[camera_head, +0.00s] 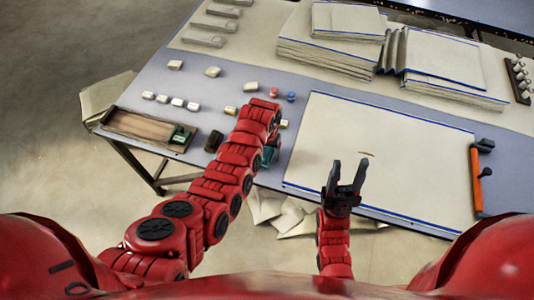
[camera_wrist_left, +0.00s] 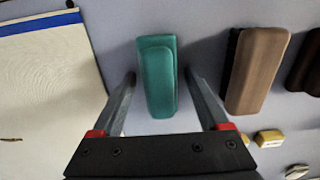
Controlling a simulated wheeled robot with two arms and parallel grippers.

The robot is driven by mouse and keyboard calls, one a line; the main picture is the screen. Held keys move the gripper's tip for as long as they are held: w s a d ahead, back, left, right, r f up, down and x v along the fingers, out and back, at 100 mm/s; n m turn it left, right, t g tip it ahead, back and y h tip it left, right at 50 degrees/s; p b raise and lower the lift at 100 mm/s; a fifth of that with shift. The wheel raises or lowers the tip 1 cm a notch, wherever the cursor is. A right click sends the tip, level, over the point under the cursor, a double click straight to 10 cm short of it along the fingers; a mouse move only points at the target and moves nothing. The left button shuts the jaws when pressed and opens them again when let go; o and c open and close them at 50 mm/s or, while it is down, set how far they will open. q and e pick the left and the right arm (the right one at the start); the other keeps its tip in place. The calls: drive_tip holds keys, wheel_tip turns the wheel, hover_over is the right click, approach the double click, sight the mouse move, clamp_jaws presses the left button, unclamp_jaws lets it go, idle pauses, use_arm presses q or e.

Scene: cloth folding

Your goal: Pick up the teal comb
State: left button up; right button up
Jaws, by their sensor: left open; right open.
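The teal comb (camera_wrist_left: 158,85) looks like a chunky rounded block in the left wrist view. It lies on the grey table between the two fingers of my left gripper (camera_wrist_left: 159,76), which is open, with a gap on each side. In the head view only a part of the teal comb (camera_head: 270,154) shows beside my left forearm, and the arm hides most of the left gripper. My right gripper (camera_head: 349,168) is open and empty, pointing up over the front edge of the large cream cloth.
A brown block (camera_wrist_left: 257,70) and a darker one (camera_wrist_left: 308,66) lie right of the comb in the wrist view. The blue-edged cream cloth (camera_head: 385,145) lies to the right in the head view. A wooden tray (camera_head: 140,130) is at left; folded cloths (camera_head: 330,50) are stacked behind.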

sight(266, 159)
use_arm(q)
clamp_jaws()
idle(0.3)
drive_tip(key=shift+r, duration=0.1)
drive_tip(key=shift+r+b, duration=0.4)
drive_tip(key=shift+r, duration=0.05)
drive_tip(key=shift+s+r+b, duration=0.25)
drive_tip(key=shift+r+b, duration=0.35)
drive_tip(key=shift+r, duration=0.45)
drive_tip(key=s, duration=0.2)
drive_tip(key=shift+s+a+r, duration=0.15)
drive_tip(key=shift+s+r, duration=0.2)
drive_tip(key=shift+s, duration=0.05)
drive_tip(key=s+p, duration=0.2)
drive_tip(key=s, duration=0.1)
drive_tip(key=s+r+p, duration=0.1)
drive_tip(key=shift+s+a+p, duration=0.15)
drive_tip(key=shift+a+p, duration=0.15)
drive_tip(key=shift+a, duration=0.05)
drive_tip(key=s+a+p, duration=0.1)
drive_tip(key=s+p, duration=0.2)
drive_tip(key=s, duration=0.5)
drive_tip(key=shift+s+a, duration=0.15)
